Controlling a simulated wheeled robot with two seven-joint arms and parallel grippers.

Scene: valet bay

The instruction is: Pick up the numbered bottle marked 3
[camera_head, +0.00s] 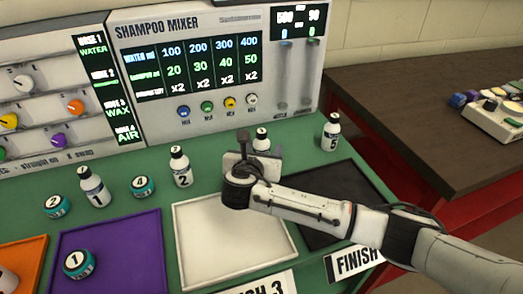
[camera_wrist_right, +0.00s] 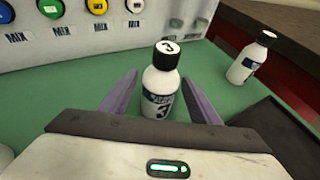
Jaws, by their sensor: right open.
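The bottle marked 3 (camera_wrist_right: 159,92) is white with a black cap and stands upright on the green table top. In the right wrist view it stands between the two purple-grey fingers of my right gripper (camera_wrist_right: 160,79). The fingers are apart, with a gap showing on each side of it. In the head view only the upper part of this bottle (camera_head: 261,140) shows; my right gripper (camera_head: 247,148) and wrist hide its lower part and number. My left gripper is not in view.
Bottles 1 (camera_head: 94,187) and 2 (camera_head: 181,167) stand to the left, bottle 5 (camera_head: 331,133) to the right. Round tubs, including one marked 4 (camera_head: 142,187), sit nearby. The shampoo mixer panel (camera_head: 215,70) rises behind. A white tray (camera_head: 228,262) and black tray (camera_head: 355,190) lie in front.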

